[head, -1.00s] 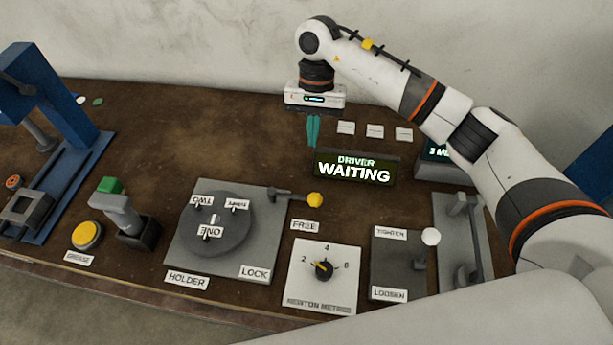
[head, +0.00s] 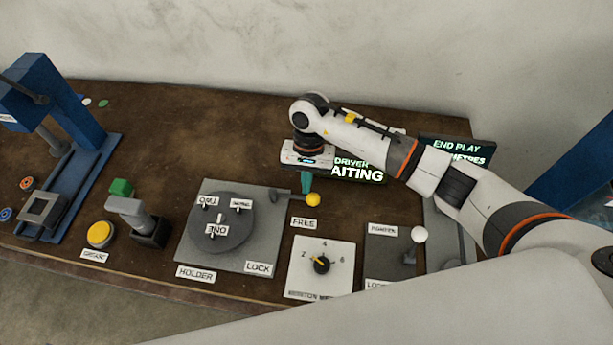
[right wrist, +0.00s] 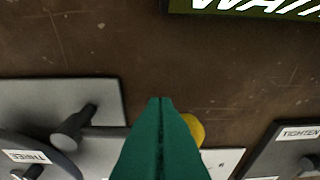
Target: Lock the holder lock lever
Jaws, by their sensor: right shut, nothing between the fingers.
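The holder (head: 262,240) is a grey plate with a round dark disc (head: 221,238). Its lock lever (head: 288,197) is a dark bar ending in a yellow ball knob (head: 313,199). The lever points right, toward the FREE label (head: 304,223); the LOCK label (head: 258,268) is at the plate's lower right corner. My right gripper (head: 306,190) has its teal fingers shut and empty, just behind the lever beside the knob. In the right wrist view the closed fingertips (right wrist: 160,100) partly cover the yellow knob (right wrist: 194,129); contact cannot be told. My left gripper is not in view.
The driver display (head: 358,171) stands behind the knob, partly hidden by my right arm. A torque dial (head: 321,265) and the tighten/loosen panel (head: 380,245) are at the front right.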

